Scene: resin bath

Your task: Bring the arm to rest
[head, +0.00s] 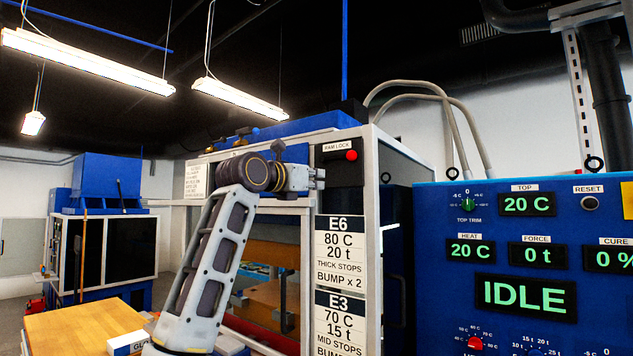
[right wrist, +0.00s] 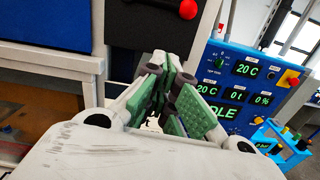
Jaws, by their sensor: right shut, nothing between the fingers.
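My right arm rises from the bottom of the head view and bends at a dark elbow-like joint. My right gripper (head: 318,179) points right in front of the white-framed press (head: 379,200), just below the RAM LOCK plate with its red knob (head: 351,155). In the right wrist view the green-padded fingers of the gripper (right wrist: 160,85) are together with nothing between them. The red knob (right wrist: 188,9) shows beyond the fingertips at the top. I cannot tell how far the fingers are from the press. My left gripper is not in view.
The blue control panel (head: 590,214) on the right reads IDLE, 20 C and 0 t. Label cards (head: 340,250) hang on the press front. A wooden-topped table (head: 75,328) stands at lower left. A blue rack (right wrist: 283,143) with several tools shows in the wrist view.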

